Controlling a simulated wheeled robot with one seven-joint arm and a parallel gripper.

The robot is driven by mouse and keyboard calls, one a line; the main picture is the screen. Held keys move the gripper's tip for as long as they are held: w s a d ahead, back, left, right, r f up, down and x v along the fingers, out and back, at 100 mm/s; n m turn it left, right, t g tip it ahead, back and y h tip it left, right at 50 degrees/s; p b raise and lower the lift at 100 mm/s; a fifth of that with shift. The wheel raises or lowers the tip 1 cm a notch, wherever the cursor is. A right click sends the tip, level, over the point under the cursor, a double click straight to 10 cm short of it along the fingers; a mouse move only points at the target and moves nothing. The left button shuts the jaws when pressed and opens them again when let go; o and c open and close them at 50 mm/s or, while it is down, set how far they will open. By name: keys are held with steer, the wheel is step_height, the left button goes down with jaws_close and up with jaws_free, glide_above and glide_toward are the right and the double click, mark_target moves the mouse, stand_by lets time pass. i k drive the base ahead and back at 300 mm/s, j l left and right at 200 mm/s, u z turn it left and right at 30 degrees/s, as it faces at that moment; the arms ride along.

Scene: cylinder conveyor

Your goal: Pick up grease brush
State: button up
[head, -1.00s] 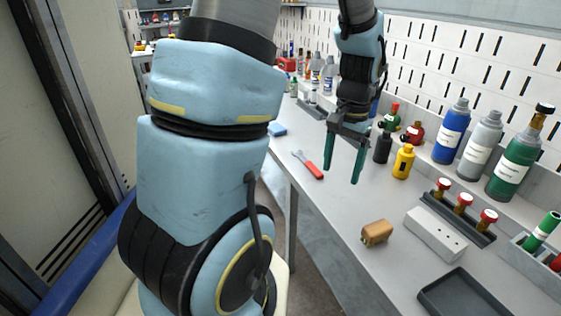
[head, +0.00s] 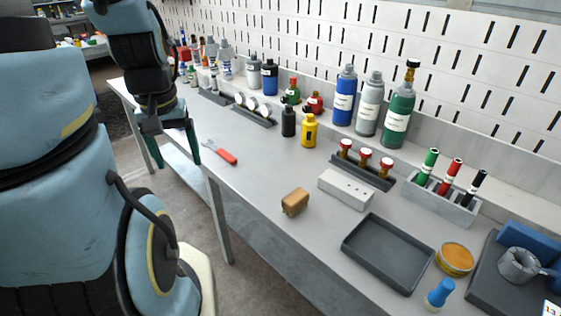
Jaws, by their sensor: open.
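A small upright blue object (head: 438,293) stands at the front right of the bench, beside a round tin with an orange-yellow top (head: 456,258). It may be the grease brush, but its bristles are not visible, so I cannot tell for sure. My gripper (head: 173,156) hangs at the upper left with its two green fingers apart and nothing between them. It is at the bench's front edge, left of the red-handled wrench and far from the blue object.
A dark empty tray (head: 388,252), a tan block (head: 295,202) and a white socket block (head: 346,189) lie on the bench (head: 250,190). Bottles and red-capped valves line the back. A grey holder (head: 440,202) carries coloured cylinders. A red-handled wrench (head: 220,152) lies near the front edge.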

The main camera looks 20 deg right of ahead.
mark_target(433, 302)
steer(key=z, duration=1.1)
